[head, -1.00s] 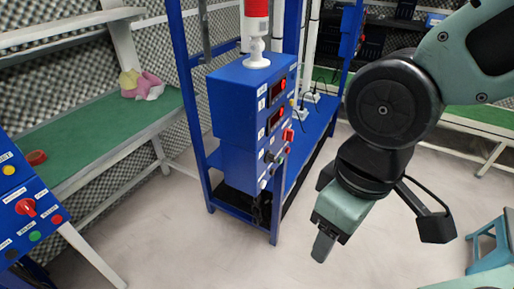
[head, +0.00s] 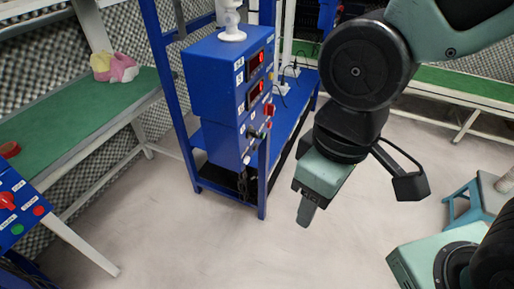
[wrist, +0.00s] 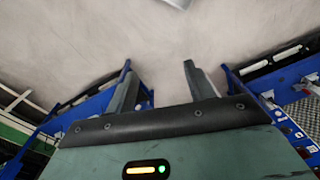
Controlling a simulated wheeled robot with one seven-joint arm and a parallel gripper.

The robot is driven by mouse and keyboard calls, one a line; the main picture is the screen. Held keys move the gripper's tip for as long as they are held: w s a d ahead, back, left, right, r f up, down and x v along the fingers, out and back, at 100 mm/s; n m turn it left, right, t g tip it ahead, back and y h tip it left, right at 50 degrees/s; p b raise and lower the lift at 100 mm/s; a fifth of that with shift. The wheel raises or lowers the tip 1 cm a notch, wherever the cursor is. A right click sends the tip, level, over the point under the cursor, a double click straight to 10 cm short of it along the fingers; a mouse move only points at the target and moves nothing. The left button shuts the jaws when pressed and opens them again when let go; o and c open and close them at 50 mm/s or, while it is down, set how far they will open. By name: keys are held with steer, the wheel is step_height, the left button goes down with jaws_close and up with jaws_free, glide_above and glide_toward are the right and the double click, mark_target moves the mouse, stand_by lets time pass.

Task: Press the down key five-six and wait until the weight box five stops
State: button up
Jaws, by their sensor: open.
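A blue control box (head: 215,75) stands on a blue frame left of centre in the head view. Its right face has two dark displays (head: 255,93), red buttons and small labels too small to read. I cannot tell which control is the down key five-six, or which part is the weight box five. My gripper (head: 306,212) hangs fingers-down over the floor, right of the box and apart from it. In the wrist view my gripper (wrist: 158,78) is open with nothing between its fingers.
Another blue panel (head: 18,205) with red and green buttons stands at the lower left. A green-topped bench (head: 85,115) holds a pink and yellow cloth (head: 122,68). A teal stool (head: 465,205) is at the right. The pale floor (head: 190,245) in front is clear.

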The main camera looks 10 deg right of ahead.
jaws_close()
stand_by(1.5)
